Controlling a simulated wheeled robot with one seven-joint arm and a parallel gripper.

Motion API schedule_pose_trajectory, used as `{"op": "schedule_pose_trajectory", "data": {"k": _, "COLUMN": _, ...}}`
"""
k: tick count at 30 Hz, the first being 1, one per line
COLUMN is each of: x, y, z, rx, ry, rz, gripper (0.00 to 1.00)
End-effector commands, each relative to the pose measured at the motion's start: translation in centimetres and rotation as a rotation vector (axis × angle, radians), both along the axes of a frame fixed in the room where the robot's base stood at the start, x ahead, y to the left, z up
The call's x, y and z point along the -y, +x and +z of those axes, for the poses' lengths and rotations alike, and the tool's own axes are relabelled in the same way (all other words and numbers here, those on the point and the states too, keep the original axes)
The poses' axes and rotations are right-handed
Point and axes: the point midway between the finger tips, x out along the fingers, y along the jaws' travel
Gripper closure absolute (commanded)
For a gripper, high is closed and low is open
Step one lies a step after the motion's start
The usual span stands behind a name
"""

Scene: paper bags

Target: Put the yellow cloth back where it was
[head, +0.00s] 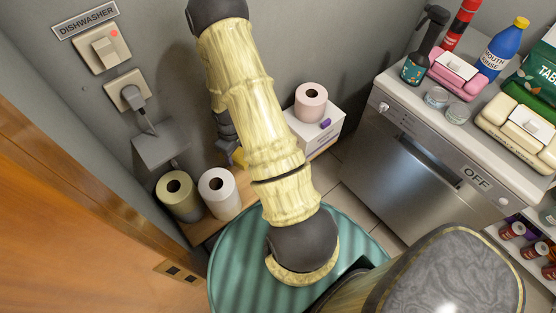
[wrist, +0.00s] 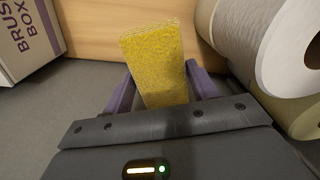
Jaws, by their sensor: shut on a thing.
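The yellow cloth (wrist: 155,60) is a folded, speckled yellow block standing between the purple fingers of my gripper (wrist: 162,85) in the wrist view. The fingers are shut on it, and its far end sticks out past them. In the head view only a small yellow bit of the cloth (head: 238,157) shows beside my arm; my arm hides most of my gripper. The cloth is in front of a wooden surface (wrist: 95,35), between a box and paper rolls. I cannot tell whether it touches the wood.
The white brush box (wrist: 22,40) stands left of the cloth in the wrist view, a pink roll (head: 311,103) on top. A white roll (head: 218,194) and a yellowish roll (head: 179,196) stand on the other side. A grey wall bracket (head: 160,148) and dishwasher (head: 430,150) flank the area.

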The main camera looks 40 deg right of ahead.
Motion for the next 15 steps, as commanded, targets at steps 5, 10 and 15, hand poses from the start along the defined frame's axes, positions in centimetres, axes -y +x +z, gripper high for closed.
{"op": "schedule_pose_trajectory", "data": {"k": 5, "x": 0.0, "y": 0.0, "z": 2.8, "rx": 0.0, "ry": 0.0, "rz": 0.0, "gripper": 0.63}}
{"op": "schedule_pose_trajectory", "data": {"k": 10, "x": 0.0, "y": 0.0, "z": 3.9, "rx": 0.0, "ry": 0.0, "rz": 0.0, "gripper": 0.63}}
{"op": "schedule_pose_trajectory", "data": {"k": 15, "x": 0.0, "y": 0.0, "z": 4.9, "rx": 0.0, "ry": 0.0, "rz": 0.0, "gripper": 0.63}}
